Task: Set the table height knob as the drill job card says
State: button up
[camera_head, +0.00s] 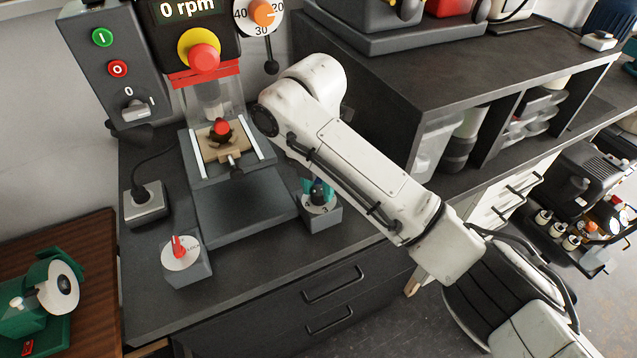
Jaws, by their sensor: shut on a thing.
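A small grey box with a white numbered dial (318,205) stands at the drill stand's right front corner; the figures 4 and 3 show on its front side. A dark knob (318,196) sits on this dial; I take it for the table height knob. My gripper (317,187), with teal parts, is shut on this knob from above. My white arm hides much of the gripper, and the knob's pointer cannot be made out. The drill press table (240,205) is just to the left. I see no readable job card.
A red knob on a white dial (181,258) stands at the bench's front left. An orange knob (263,14) is on the drill head, beside a red stop button (203,56). A dark shelf unit (400,80) stands close behind my arm.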

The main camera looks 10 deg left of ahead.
dwell(0.3)
jog(key=o, duration=1)
jog(key=shift+o, duration=0.2)
notch_tip(320, 180, up, 11)
jog(key=shift+a+p, duration=0.25)
jog(key=shift+p, duration=0.2)
jog(key=shift+f, duration=0.15)
